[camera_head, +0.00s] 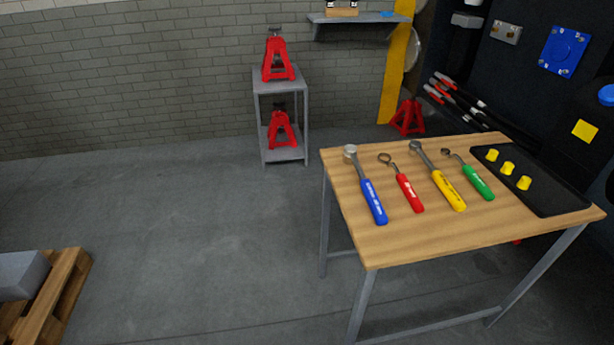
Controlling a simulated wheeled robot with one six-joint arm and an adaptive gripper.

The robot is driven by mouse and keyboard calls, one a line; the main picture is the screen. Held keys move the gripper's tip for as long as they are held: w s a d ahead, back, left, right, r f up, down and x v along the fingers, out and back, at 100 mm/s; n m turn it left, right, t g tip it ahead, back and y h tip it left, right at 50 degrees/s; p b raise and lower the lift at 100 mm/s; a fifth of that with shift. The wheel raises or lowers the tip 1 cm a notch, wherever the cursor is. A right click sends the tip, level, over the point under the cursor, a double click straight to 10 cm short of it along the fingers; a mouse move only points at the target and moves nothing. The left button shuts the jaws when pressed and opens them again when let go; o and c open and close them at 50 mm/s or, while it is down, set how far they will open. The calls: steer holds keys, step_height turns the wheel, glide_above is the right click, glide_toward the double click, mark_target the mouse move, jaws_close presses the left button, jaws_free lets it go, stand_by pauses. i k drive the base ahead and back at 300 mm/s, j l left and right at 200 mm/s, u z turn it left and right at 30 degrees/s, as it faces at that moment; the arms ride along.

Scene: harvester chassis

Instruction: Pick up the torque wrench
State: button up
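Several hand tools lie side by side on a wooden table. From left to right they are a blue-handled tool (374,202) with a round silver head, a red-handled tool (409,193) with a ring end, a yellow-handled tool (448,191) with a long shank and round head, and a green-handled tool (478,182) with a small ring-like end. Their handles point toward the table's front edge. I cannot tell for sure from the picture which one is the torque wrench. My gripper is not in view.
The wooden table (420,240) has grey metal legs. A black tray (552,193) with yellow caps (507,168) is at its right. A grey stand (284,92) with red jacks is behind. A wooden pallet (55,290) is lower left. The floor between is clear.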

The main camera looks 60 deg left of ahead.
mark_target(350, 152)
steer(key=u, duration=1.95)
steer(key=z, duration=2.25)
steer(key=u, duration=2.3)
steer(key=i+z, duration=0.1)
steer(key=i, duration=0.25)
